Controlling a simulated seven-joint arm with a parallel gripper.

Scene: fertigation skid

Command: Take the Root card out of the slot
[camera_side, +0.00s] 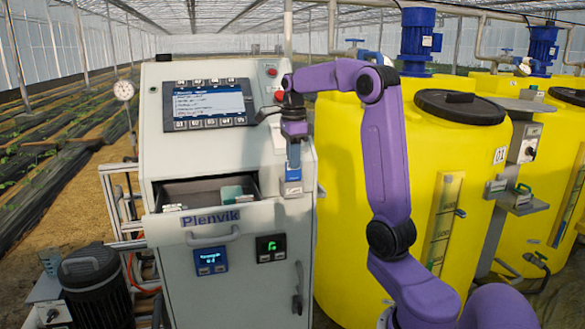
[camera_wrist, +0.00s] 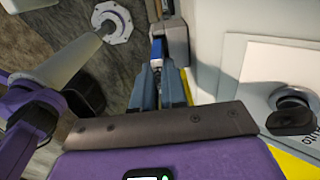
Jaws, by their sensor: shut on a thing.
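The Root card (camera_wrist: 158,49) shows as a small blue piece with a pale edge between my fingertips in the wrist view. My gripper (camera_wrist: 159,70) is shut on it. In the side view my gripper (camera_side: 293,165) points down at the right front of the grey cabinet, just above the small pale card slot (camera_side: 292,188) with a blue label. The fingers hide most of the card, and I cannot tell how much of it sits in the slot. I cannot read any lettering on the card.
The grey cabinet (camera_side: 235,270) has a screen (camera_side: 208,104) and an open drawer (camera_side: 240,209) with small items inside, left of my gripper. A red button (camera_side: 279,96) is above. Yellow tanks (camera_side: 350,190) stand close on the right.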

